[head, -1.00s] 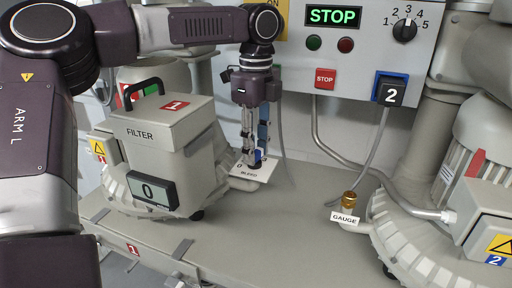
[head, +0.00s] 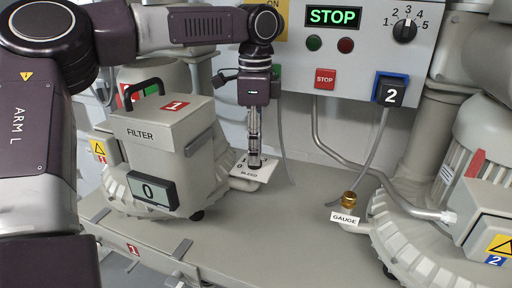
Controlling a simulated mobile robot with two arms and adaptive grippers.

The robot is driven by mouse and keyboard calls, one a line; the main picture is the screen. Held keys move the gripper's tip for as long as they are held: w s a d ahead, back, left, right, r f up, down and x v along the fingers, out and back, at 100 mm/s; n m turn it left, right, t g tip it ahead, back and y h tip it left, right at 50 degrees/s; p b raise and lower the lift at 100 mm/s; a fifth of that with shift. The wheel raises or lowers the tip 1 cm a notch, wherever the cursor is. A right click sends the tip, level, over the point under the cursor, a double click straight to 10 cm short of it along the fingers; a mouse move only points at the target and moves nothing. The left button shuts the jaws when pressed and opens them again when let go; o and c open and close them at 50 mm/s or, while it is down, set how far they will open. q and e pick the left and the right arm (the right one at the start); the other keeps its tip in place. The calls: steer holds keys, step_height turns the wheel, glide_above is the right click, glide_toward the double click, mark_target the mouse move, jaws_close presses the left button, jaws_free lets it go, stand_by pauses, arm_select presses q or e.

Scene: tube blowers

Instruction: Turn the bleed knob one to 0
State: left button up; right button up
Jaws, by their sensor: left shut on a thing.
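My left gripper (head: 254,161) points straight down at the bleed plate, a small white plate marked BLEED (head: 250,173), just right of the filter box labelled 1. Its fingers are shut on the bleed knob, which they hide almost fully, so the knob's pointer cannot be read. Part of the plate's scale shows beside the fingers. My right gripper is not in view.
The filter box (head: 165,125) with a display reading 0 (head: 152,191) stands close left of the gripper. A control panel (head: 350,60) showing STOP is behind. A brass gauge fitting (head: 348,200) is at right. The bench between is clear.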

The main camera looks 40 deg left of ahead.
arm_select(q)
steer(key=n, duration=0.5)
steer(key=shift+s+a+f+n, duration=0.1)
steer(key=shift+s+f+n, duration=0.05)
steer(key=shift+n, duration=0.15)
steer(key=shift+s+n, duration=0.15)
steer(key=shift+n, duration=2.05)
steer(key=shift+f, duration=0.1)
steer(key=o, duration=1.2)
steer(key=shift+c, duration=0.2)
steer(key=shift+r, duration=0.2)
step_height(320, 180, up, 12)
steer(key=shift+f, duration=0.2)
